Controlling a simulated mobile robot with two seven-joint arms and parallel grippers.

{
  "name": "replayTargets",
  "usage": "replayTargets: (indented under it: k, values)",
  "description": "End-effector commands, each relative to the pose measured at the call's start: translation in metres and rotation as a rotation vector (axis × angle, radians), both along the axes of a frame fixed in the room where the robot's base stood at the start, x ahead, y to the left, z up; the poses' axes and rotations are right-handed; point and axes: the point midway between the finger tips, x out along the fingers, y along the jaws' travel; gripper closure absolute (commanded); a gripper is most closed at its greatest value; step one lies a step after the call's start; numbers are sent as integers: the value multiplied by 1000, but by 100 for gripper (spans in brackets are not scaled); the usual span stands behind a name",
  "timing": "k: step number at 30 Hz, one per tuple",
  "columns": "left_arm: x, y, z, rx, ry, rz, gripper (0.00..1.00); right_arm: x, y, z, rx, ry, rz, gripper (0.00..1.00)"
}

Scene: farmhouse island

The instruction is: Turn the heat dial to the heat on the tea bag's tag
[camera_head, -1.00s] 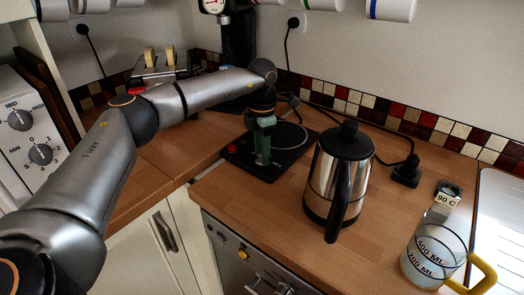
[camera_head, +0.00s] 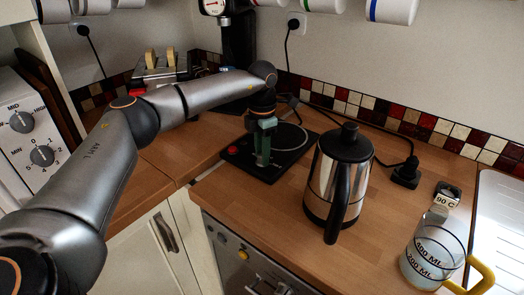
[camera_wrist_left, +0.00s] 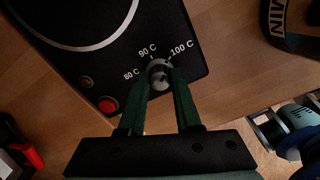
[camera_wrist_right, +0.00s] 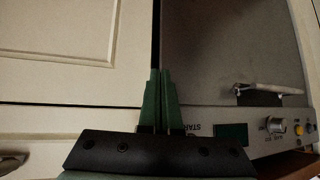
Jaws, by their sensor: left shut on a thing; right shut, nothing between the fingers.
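The heat dial (camera_wrist_left: 159,74) is a small silver knob on the black hot plate (camera_wrist_left: 184,42), with 80 C, 90 C and 100 C printed around it. My left gripper (camera_wrist_left: 160,80) has its green fingers shut on the dial from both sides. The fingers hide part of the knob, and I cannot tell for sure which mark it points to. In the head view the left gripper (camera_head: 264,150) reaches down to the plate's front. The tag (camera_head: 446,201) at the right reads 90 C. My right gripper (camera_wrist_right: 161,75) is shut and empty before the cabinet fronts.
A steel kettle (camera_head: 341,180) with a black handle stands right of the plate. A glass measuring jug (camera_head: 425,262) with a yellow handle stands at the front right. A red button (camera_wrist_left: 107,105) is on the plate near the dial. A toaster (camera_head: 158,70) stands behind.

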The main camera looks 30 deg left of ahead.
Motion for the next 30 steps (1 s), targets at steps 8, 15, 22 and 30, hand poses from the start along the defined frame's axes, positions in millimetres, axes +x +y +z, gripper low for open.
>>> replayTargets:
  k: [8,15,22,30]
  values:
    - [0,0,4,0,-1,219,100,0,0,20,0,0,0,100]
    - [1,0,4,0,-1,447,100,0,0,34,0,-1,0,100]
    - [1,0,3,-1,-3,656,100,0,0,47,0,-1,0,100]
    - [1,0,3,-2,-2,851,100,0,0,58,0,-1,0,100]
